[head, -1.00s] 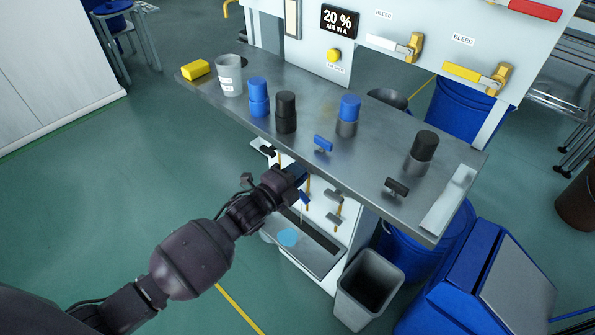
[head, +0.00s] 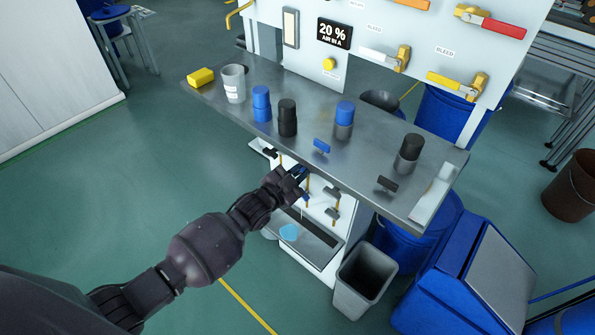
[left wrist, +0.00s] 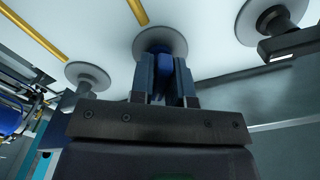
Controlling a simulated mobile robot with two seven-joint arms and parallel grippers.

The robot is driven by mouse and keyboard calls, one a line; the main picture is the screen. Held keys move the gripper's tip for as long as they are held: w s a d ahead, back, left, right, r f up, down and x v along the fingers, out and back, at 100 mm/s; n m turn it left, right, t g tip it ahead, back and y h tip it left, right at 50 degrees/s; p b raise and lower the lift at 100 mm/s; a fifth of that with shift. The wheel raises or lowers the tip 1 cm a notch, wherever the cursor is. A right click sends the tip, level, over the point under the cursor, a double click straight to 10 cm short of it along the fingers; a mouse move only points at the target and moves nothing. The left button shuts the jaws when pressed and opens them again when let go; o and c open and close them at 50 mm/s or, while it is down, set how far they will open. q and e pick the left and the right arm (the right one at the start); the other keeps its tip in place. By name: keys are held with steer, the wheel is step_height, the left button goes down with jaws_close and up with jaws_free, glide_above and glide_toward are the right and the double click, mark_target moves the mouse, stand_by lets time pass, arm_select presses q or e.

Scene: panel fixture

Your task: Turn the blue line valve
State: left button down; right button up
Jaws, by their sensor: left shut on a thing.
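The blue line valve is a small blue handle (left wrist: 160,58) on a round grey disc on the white panel under the bench. My left gripper (left wrist: 163,82) is shut on this blue handle, with one finger on each side of it, in the left wrist view. In the head view my left gripper (head: 298,173) reaches under the bench's front edge, and the arm mostly hides the handle. My right gripper is not in view.
Grey discs flank the blue handle; the right one carries a dark lever (left wrist: 290,42). The bench (head: 215,100) overhangs the panel and holds cylinders and loose handles. A tray (head: 315,238) lies below; a grey bin (head: 362,280) stands right. Floor at left is clear.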

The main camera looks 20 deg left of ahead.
arm_select(q)
steer(key=n, duration=0.4)
steer(key=shift+p, duration=0.3)
steer(key=shift+n, duration=1.2)
steer(key=c, duration=1.2)
jaws_free()
steer(key=shift+o, duration=0.2)
